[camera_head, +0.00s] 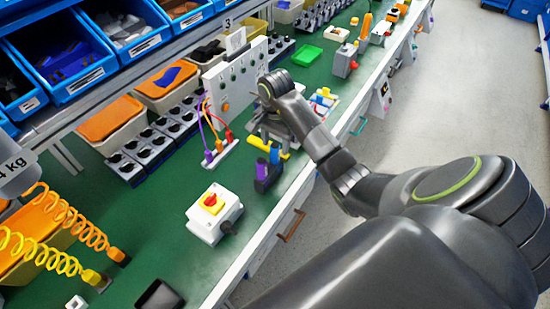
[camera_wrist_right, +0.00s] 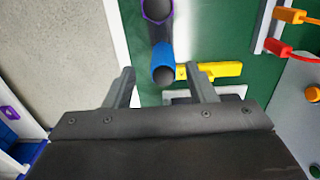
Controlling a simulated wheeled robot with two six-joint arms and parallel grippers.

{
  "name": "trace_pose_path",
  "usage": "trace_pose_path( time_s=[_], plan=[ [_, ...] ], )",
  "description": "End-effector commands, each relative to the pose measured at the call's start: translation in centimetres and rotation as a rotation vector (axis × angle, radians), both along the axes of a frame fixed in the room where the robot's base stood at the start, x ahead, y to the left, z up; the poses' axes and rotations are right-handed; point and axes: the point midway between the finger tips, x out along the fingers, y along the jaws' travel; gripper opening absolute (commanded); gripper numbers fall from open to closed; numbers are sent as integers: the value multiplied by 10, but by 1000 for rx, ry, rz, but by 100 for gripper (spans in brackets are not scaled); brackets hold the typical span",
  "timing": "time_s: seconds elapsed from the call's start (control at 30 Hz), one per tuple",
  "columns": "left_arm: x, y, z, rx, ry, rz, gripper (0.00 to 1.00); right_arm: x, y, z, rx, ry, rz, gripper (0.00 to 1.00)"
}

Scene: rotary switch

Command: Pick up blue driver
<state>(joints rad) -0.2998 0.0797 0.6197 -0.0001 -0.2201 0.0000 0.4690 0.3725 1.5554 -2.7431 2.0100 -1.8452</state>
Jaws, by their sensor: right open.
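My right gripper (camera_head: 270,138) is just above and behind the holder in the head view. In the wrist view its two fingers (camera_wrist_right: 162,86) are spread, with the blue driver in line with the gap between them. No contact shows. My left gripper is not in view.
A yellow piece (camera_wrist_right: 215,71) lies close beside the right finger. A grey box with a red-yellow rotary switch (camera_head: 214,205) stands nearer on the bench. A panel with cables (camera_head: 236,77) stands behind. Bare green surface lies around the switch box.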

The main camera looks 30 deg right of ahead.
Motion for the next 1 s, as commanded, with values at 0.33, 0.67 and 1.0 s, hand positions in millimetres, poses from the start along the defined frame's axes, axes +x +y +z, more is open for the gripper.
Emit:
trace_pose_path(
  time_s=[0.33,0.67,1.0],
  plan=[
    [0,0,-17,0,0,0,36,2,0,-27,2,4,0,51],
    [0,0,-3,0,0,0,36,4,0,-59,1,0,0,51],
    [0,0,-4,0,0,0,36,5,-1,-60,0,0,0,32]
  ],
)
